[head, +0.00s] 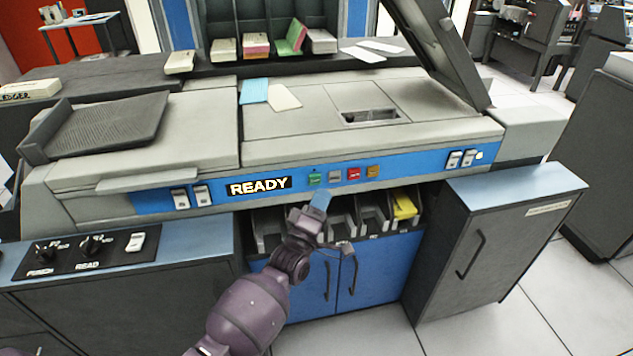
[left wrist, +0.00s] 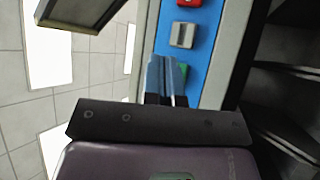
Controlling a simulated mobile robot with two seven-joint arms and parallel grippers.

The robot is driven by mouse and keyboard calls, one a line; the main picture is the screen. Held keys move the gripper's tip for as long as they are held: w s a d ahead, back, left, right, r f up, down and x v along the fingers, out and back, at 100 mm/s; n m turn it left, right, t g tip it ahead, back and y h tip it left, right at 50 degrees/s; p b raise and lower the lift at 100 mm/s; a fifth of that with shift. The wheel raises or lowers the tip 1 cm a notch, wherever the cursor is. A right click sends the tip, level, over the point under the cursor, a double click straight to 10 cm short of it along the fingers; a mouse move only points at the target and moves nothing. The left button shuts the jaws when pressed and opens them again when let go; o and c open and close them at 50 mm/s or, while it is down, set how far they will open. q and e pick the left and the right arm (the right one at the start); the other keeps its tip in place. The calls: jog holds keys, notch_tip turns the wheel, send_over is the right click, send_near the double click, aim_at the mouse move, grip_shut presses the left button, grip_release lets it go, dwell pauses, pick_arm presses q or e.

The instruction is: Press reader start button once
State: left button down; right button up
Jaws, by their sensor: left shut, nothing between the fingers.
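The card reader's blue front panel (head: 220,187) carries a lit READY sign (head: 259,186) and a row of small buttons. The green button (head: 314,179) is leftmost, then a grey one (head: 335,176), a red one (head: 354,173) and an orange one (head: 372,171). Their labels are too small to read. My left gripper (head: 321,199) is shut and empty, just below the green button. In the left wrist view its fingertips (left wrist: 166,72) partly cover the green button (left wrist: 184,74); the grey button (left wrist: 183,35) is clear. I cannot tell whether the fingertips touch the green button. My right gripper is out of view.
Card bins with a yellow stack (head: 404,204) lie under the panel. A dark cabinet (head: 497,245) juts forward at right, and a punch/read console (head: 85,252) stands at left.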

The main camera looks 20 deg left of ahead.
aim_at(315, 180)
pick_arm(q)
jog(key=shift+w+a, duration=0.5)
jog(key=shift+w, duration=0.25)
dwell(0.6)
jog(key=shift+w, duration=0.1)
dwell(1.0)
jog(key=shift+w+a, duration=0.25)
